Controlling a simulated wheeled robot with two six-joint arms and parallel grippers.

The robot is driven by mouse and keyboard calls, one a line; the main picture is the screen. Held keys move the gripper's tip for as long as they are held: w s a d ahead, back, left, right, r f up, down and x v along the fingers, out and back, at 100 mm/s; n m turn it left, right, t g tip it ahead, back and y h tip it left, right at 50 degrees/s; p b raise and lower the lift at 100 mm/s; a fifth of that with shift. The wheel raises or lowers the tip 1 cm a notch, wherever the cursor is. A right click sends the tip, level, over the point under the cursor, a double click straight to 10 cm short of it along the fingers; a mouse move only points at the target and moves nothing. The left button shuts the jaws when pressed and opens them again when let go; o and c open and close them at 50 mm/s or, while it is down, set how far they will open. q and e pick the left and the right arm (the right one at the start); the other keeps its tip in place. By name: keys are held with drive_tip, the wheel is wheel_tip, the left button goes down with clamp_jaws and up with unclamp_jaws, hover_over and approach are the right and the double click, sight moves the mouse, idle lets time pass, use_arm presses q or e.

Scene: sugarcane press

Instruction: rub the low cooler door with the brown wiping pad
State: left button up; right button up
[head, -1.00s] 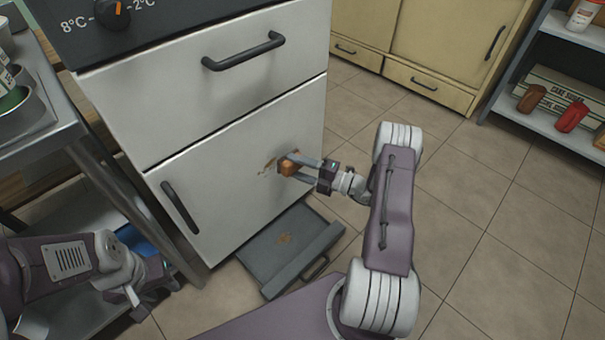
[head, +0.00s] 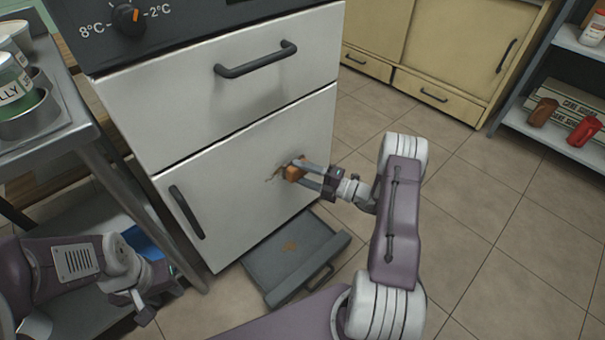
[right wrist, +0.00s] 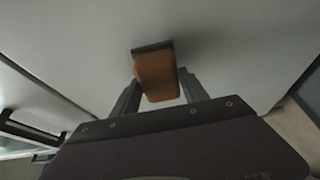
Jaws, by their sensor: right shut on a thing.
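The low cooler door (head: 235,190) is a white panel with a dark vertical handle (head: 187,212) at its left. My right gripper (head: 301,175) is shut on the brown wiping pad (head: 292,174), which is against or very near the door's right part. In the right wrist view the pad (right wrist: 155,75) sits between the fingers, its dark far edge at the white surface. My left gripper (head: 145,306) hangs low at the left by the metal stand; its jaw opening is unclear.
A grey open drawer or tray (head: 295,257) with a brown spot lies below the door. A white drawer with a dark handle (head: 257,59) is above it. A metal stand (head: 75,125) with cans is at left. Tiled floor at right is clear.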

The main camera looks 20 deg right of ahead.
sight(294, 179)
drive_tip(key=shift+w+a, duration=0.2)
drive_tip(key=shift+w, duration=0.35)
drive_tip(key=shift+s+a+r+p, duration=0.1)
drive_tip(key=shift+s+a+p, duration=0.1)
drive_tip(key=shift+a+p, duration=0.3)
drive_tip(key=shift+s+a+r+p, duration=0.1)
drive_tip(key=shift+s+a+p, duration=0.1)
drive_tip(key=shift+a+p, duration=0.25)
drive_tip(key=shift+s+a+f+p, duration=0.1)
drive_tip(key=shift+s+a+p, duration=0.2)
drive_tip(key=shift+a, duration=0.3)
drive_tip(key=shift+a+f, duration=0.1)
drive_tip(key=shift+s+a+p, duration=0.2)
drive_tip(key=shift+a+p, duration=0.25)
drive_tip(key=shift+a, duration=0.3)
drive_tip(key=shift+s+a+p, duration=0.2)
drive_tip(key=shift+a+p, duration=0.25)
drive_tip(key=shift+a, duration=0.5)
